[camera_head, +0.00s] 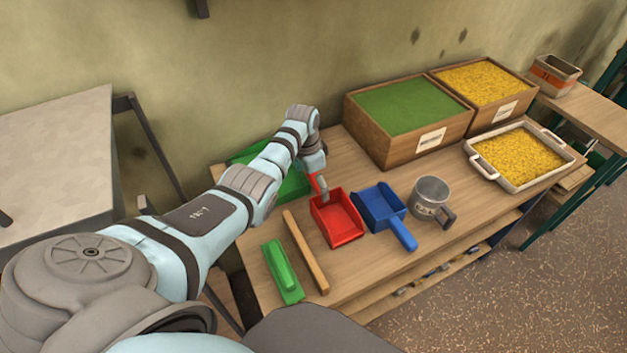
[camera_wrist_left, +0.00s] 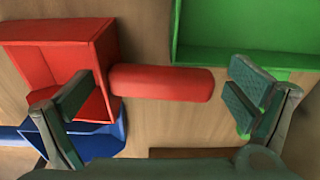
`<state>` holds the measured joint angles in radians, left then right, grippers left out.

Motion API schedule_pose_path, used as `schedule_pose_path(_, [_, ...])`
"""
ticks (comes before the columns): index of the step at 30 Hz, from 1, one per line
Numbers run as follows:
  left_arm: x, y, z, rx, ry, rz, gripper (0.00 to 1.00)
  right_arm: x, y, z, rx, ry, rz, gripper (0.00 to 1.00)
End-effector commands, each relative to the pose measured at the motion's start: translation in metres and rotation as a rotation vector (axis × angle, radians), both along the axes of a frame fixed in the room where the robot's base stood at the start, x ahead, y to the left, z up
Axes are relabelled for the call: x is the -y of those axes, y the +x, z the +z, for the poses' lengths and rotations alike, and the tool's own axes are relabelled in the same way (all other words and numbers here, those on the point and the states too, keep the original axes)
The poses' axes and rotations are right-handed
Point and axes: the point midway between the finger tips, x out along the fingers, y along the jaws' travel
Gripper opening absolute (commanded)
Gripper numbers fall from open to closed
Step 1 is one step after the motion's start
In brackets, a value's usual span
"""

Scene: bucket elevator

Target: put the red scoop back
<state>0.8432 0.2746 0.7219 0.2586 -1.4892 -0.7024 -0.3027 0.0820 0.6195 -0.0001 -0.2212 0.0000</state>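The red scoop (camera_head: 338,222) lies on the wooden table between a wooden bar and the blue scoop, its handle toward the wall. My left gripper (camera_head: 321,188) is over the handle end of the scoop. In the left wrist view the left gripper (camera_wrist_left: 160,88) is open, and the scoop's red handle (camera_wrist_left: 165,82) shows between its two fingers without visible contact. The scoop's red pan (camera_wrist_left: 50,55) is at upper left there. My right gripper is not in view.
The blue scoop (camera_head: 379,208) lies close right of the red one, with a metal cup (camera_head: 431,194) beyond. A wooden bar (camera_head: 305,252) and green block tool (camera_head: 281,271) lie left. A green tray (camera_head: 292,187) is behind my arm. Filled wooden boxes (camera_head: 375,131) stand at the back.

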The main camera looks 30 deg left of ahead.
Motion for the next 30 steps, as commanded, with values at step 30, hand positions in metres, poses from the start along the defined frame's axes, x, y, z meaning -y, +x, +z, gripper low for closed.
schedule_pose_path(30, [-0.007, -0.013, 0.128, 0.000, 0.000, 0.001, 1.00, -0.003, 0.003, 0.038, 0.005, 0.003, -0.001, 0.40])
